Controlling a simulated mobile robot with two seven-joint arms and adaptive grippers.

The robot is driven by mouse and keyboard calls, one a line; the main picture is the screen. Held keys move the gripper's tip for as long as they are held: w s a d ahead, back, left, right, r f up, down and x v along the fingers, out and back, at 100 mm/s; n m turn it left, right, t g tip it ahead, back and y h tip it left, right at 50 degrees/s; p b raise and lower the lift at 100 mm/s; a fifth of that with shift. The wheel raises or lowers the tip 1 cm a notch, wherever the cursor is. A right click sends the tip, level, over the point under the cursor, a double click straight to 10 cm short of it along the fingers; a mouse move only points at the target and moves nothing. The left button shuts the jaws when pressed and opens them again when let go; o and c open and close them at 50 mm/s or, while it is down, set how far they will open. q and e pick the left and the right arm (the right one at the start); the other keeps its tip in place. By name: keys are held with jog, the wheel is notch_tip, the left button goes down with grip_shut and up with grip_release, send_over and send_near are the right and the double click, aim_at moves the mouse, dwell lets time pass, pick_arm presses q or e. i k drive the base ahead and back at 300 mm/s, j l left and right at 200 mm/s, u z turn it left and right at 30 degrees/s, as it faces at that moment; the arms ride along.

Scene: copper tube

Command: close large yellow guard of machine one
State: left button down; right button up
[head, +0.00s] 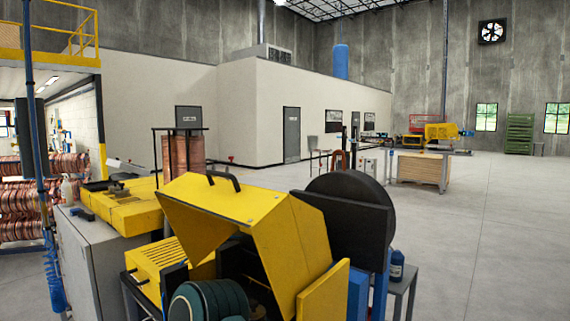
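A large yellow guard (240,203) is in the lower middle of the head view, on the near machine. It is tilted up, with a dark opening under its front edge. A black handle (223,179) sits on its top. Below the guard is a dark green motor-like part (208,300), cut off by the bottom edge. A large black round disc cover (350,215) stands right beside the guard. A smaller yellow panel (324,292) is at the lower right of the guard. Neither of my grippers is in view.
A small stand with a dark blue bottle (397,266) is at the right. Copper coils (28,205) lie at far left. The floor (480,240) at right is clear.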

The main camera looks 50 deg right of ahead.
aim_at(290, 234)
jog(key=i+j+z, duration=0.1)
jog(key=z, duration=0.4)
jog(key=i+j+z, duration=0.1)
jog(key=z, duration=0.35)
jog(key=j+z, duration=0.15)
jog(key=z, duration=0.35)
